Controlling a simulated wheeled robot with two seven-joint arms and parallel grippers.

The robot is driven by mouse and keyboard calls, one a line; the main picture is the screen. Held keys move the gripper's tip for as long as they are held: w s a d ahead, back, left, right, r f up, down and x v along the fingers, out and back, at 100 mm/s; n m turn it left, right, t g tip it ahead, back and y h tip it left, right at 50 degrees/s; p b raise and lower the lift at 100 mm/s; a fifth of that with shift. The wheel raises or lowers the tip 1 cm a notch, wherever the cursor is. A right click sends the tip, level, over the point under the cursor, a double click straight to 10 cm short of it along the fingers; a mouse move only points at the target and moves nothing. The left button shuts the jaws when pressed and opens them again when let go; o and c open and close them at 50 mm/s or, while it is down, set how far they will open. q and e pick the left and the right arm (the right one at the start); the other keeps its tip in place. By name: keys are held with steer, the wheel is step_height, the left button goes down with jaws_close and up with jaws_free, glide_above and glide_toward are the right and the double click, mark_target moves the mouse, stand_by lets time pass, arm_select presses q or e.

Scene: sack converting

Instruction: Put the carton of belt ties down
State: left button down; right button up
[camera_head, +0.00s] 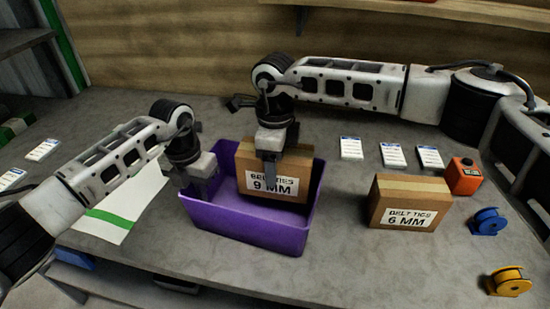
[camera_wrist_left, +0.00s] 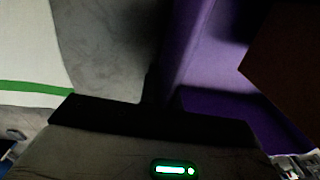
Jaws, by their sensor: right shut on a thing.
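A brown carton labelled "BELT TIES 9 MM" (camera_head: 300,177) is held by my right gripper (camera_head: 270,170), which is shut on it from above. The carton is within the walls of an open purple bin (camera_head: 255,231); I cannot tell whether it touches the bin floor. In the left wrist view the carton (camera_wrist_left: 290,62) is a dark brown shape over the purple bin (camera_wrist_left: 225,112). My left gripper (camera_head: 199,190) points down at the bin's left wall; whether its jaws grip the rim is not clear. A second carton, "BELT TIES 6 MM" (camera_head: 408,201), stands on the table right of the bin.
The grey table (camera_head: 345,265) is clear in front of the 6 MM carton. White label cards (camera_head: 392,156) lie behind it. An orange box (camera_head: 463,176), a blue spool (camera_head: 487,221) and a yellow spool (camera_head: 509,281) are at right. A white sheet with a green stripe (camera_head: 122,208) lies left.

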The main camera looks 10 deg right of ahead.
steer(key=shift+f, duration=0.15)
steer(key=o, duration=1)
step_height(320, 180, up, 13)
steer(key=shift+r, duration=0.1)
arm_select(q)
steer(key=c, duration=1.5)
jaws_free()
steer(key=shift+c, duration=0.2)
